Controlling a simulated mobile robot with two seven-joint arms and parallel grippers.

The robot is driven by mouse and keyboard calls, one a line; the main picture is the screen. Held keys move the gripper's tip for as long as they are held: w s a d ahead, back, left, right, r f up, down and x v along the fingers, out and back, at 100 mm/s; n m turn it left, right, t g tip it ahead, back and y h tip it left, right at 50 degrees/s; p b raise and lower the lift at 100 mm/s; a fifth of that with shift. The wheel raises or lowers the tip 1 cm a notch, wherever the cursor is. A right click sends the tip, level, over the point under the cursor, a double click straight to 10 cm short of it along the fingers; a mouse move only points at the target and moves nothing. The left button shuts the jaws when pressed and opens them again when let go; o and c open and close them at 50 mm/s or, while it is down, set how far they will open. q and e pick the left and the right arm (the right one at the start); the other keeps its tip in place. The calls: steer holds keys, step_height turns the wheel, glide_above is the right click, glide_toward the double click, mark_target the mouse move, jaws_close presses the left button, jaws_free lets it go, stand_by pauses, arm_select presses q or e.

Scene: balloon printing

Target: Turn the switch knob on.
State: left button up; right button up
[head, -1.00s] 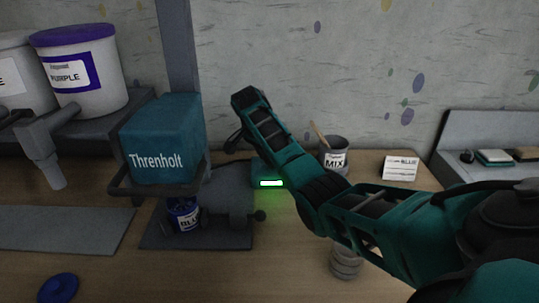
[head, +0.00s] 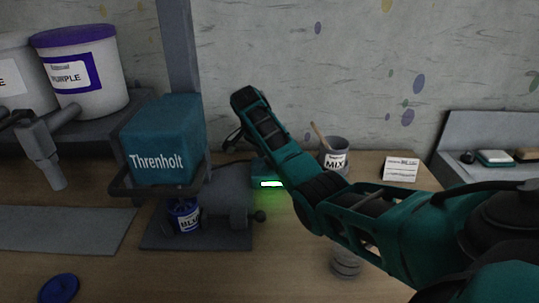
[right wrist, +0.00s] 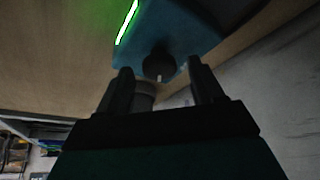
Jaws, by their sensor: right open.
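The teal switch box (head: 266,172) stands on the table in the head view, partly hidden by my right arm. A lit green-white strip (head: 271,184) is on its front. In the right wrist view the box (right wrist: 190,32) carries a round black knob (right wrist: 158,62) with a small white mark. My right gripper (right wrist: 160,66) is open, with its fingertips on either side of the knob; I cannot tell if they touch it. In the head view the right gripper (head: 234,139) is partly hidden behind its wrist, and the knob is hidden. My left gripper is not in view.
A teal Threnholt machine (head: 165,140) stands left, with a blue can (head: 185,214) below. A MIX cup (head: 335,156) with a stick and a white card (head: 401,169) stand right of the box. A blue lid (head: 60,288) lies front left. The wall is close behind.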

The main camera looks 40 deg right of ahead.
steer(key=v, duration=0.7)
steer(key=shift+r, duration=0.25)
steer(key=shift+a, duration=0.15)
stand_by(0.3)
